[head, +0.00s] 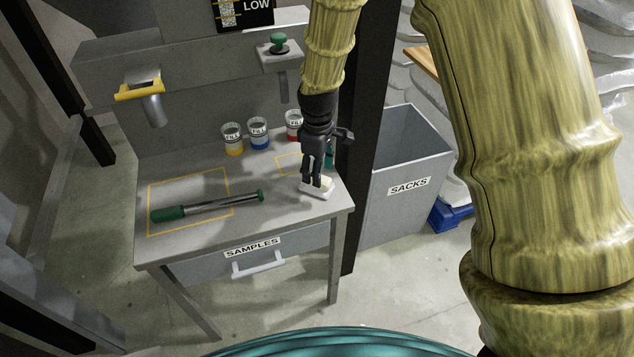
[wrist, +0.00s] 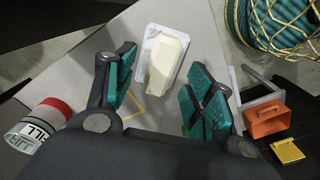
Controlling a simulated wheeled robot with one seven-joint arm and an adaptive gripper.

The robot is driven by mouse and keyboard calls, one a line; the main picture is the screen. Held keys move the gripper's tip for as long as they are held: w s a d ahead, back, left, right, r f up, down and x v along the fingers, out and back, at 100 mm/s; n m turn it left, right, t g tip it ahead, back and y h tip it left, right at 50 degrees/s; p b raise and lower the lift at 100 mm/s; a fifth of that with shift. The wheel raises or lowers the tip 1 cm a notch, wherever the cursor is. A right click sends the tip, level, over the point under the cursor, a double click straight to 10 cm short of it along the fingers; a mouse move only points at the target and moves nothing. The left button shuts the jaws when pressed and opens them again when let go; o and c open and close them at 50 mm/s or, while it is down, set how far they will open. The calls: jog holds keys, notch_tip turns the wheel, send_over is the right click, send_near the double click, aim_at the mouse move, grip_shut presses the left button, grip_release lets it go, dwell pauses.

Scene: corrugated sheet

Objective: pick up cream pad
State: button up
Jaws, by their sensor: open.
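The cream pad (wrist: 165,66) is a pale block lying in a small white tray (wrist: 148,42) on the grey table. In the head view the cream pad (head: 327,184) is near the table's right end, partly hidden by my gripper (head: 312,184). My gripper points down over it. In the wrist view my gripper (wrist: 163,82) is open, with teal-padded fingers apart on the left and right of the pad. Gaps show between the fingers and the pad, and nothing is held. I cannot tell the exact height of the fingertips above the table.
A green-handled metal tube (head: 205,206) lies on the table's left part. Cups with yellow (head: 233,139), blue (head: 258,133) and red (head: 294,125) bands stand at the back. A grey SACKS bin (head: 408,203) and a dark post (head: 368,110) stand to the right.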

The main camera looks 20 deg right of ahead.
jog(key=shift+f, duration=1.85)
jog(key=shift+a, duration=0.1)
grip_shut()
jog(key=shift+r, duration=0.1)
jog(key=shift+w+r, duration=0.1)
jog(key=shift+r, duration=0.4)
notch_tip(320, 180, up, 2)
jog(key=shift+r, duration=0.1)
jog(key=s+d+r+b, duration=0.1)
jog(key=s+d+b, duration=0.1)
jog(key=s+d, duration=0.8)
jog(key=shift+s+d+r, duration=0.25)
jog(key=shift+s+r, duration=0.1)
jog(key=shift+s, duration=0.8)
